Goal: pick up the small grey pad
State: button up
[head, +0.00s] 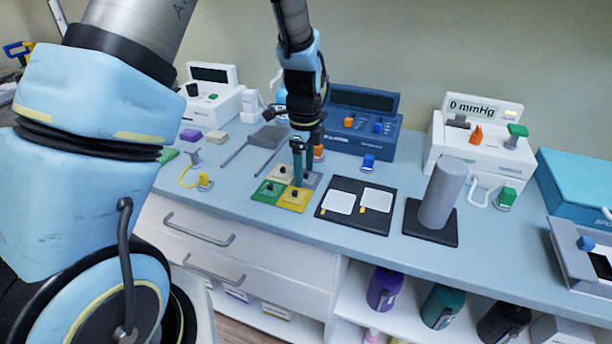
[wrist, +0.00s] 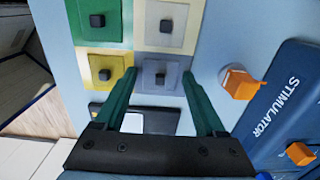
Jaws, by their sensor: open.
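The small grey pad (wrist: 152,70) is a thin square with a dark knob in its middle. In the wrist view it lies at the lower right of a group of coloured squares, between my fingertips. In the head view the grey pad (head: 315,179) is partly hidden by my fingers. My gripper (wrist: 159,75) is open, with its two teal fingers on either side of the knob. In the head view my gripper (head: 303,182) points down over the group. I cannot tell whether the fingertips touch the pad.
Green (head: 266,195) and yellow (head: 291,203) squares with knobs adjoin the grey one. A black mat (head: 359,211) with two white pads lies to the right. The blue stimulator (head: 345,139) stands behind. A grey cylinder (head: 443,190) stands further right.

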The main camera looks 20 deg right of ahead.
aim_at(305, 173)
jog(key=c, duration=0.8)
jog(key=shift+c, duration=0.2)
jog(key=shift+r, duration=0.15)
notch_tip(305, 173, up, 10)
jog(key=b, duration=0.2)
